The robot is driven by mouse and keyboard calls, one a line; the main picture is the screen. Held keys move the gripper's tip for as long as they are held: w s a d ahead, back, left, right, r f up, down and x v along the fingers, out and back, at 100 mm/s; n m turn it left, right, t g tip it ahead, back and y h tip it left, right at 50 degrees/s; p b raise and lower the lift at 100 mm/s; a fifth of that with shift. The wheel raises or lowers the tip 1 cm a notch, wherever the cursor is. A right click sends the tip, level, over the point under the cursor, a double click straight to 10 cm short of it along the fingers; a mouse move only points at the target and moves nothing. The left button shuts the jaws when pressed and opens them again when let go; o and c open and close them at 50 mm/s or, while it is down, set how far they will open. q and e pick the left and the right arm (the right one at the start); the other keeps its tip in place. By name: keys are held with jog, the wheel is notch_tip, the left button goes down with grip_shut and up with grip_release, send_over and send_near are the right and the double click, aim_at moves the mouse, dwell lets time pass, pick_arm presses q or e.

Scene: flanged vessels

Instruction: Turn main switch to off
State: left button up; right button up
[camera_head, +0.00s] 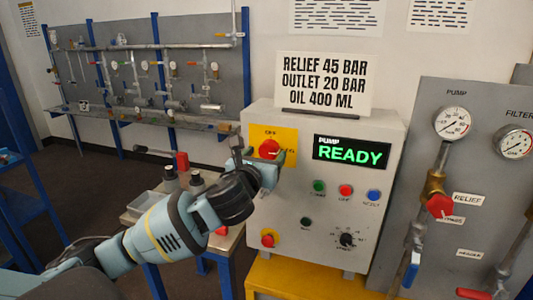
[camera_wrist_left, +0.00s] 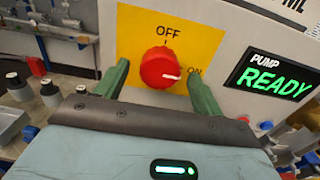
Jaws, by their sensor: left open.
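The main switch is a round red knob (camera_head: 269,148) on a yellow plate (camera_head: 287,135) at the upper left of the grey control box. In the left wrist view the knob (camera_wrist_left: 158,68) has a white mark pointing right, towards ON; OFF is printed above it. My left gripper (camera_head: 259,158) is open in front of the switch. In the left wrist view its green fingers (camera_wrist_left: 158,72) stand on either side of the knob, with gaps showing. Whether the fingertips reach the knob's depth is unclear. My right gripper is not in view.
The pump display (camera_head: 351,152) reads READY, with several buttons and a black dial (camera_head: 347,240) below. A sign (camera_head: 323,80) stands on the box. A gauge panel (camera_head: 466,130) with valves stands at right. A small table (camera_head: 140,205) with dark-capped containers is left of the box.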

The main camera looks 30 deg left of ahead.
pick_arm(q)
jog(key=shift+x, duration=0.8)
jog(key=c, duration=1)
